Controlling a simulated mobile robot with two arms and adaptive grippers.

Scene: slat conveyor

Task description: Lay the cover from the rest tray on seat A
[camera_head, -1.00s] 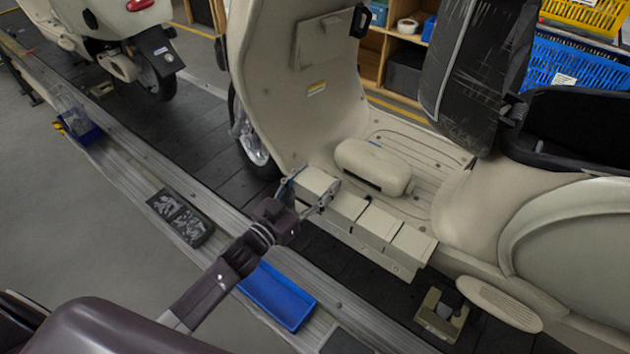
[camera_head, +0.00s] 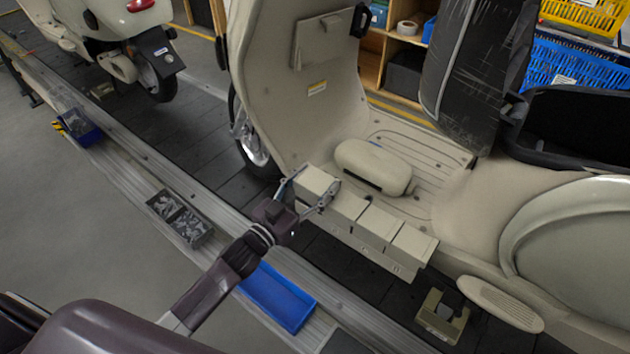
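A row of beige block-shaped pieces (camera_head: 376,226) runs along the near side of the scooter's footboard; no letters are readable, so I cannot tell which place is seat A. My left gripper (camera_head: 308,188) is at the left end of this row. Its fingers stand apart, one on each side of the leftmost beige piece (camera_head: 317,180), which looks like the cover and rests in line with the row. The fingers hide part of its near side. A blue tray (camera_head: 277,297) on the conveyor edge, possibly the rest tray, looks empty. My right gripper is out of view.
A rounded beige part (camera_head: 373,167) lies on the footboard behind the row. A beige bracket (camera_head: 442,316) is at the lower right. A dark tray of small parts (camera_head: 180,217) sits on the conveyor edge. The scooter's front shield (camera_head: 300,90) rises behind the gripper.

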